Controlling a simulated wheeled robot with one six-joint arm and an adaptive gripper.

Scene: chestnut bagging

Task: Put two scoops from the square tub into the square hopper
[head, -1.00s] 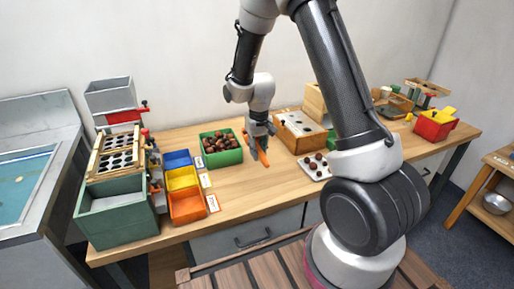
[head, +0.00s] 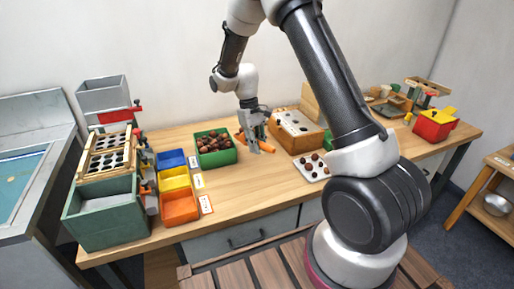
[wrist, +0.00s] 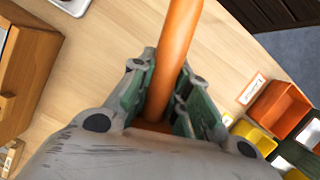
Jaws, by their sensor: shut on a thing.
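The square tub is green (head: 224,159) and stands mid-table holding brown chestnuts. The square hopper is grey (head: 102,97) and stands high at the far left of the table. My gripper (head: 256,145) is just right of the tub, low over the table and apart from the tub. It is shut on an orange rod-like tool (head: 269,151). In the wrist view the orange tool (wrist: 178,45) lies between both fingers (wrist: 160,88) and runs out past them. No scoop bowl can be made out, so I cannot tell if it carries chestnuts.
Blue (head: 171,160), yellow (head: 174,179) and orange (head: 180,208) bins stand left of the tub. A holed board (head: 109,142) sits above a large green box (head: 100,232) under the hopper. A wooden box (head: 283,138) and a chestnut tray (head: 316,177) are right. The front middle table is clear.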

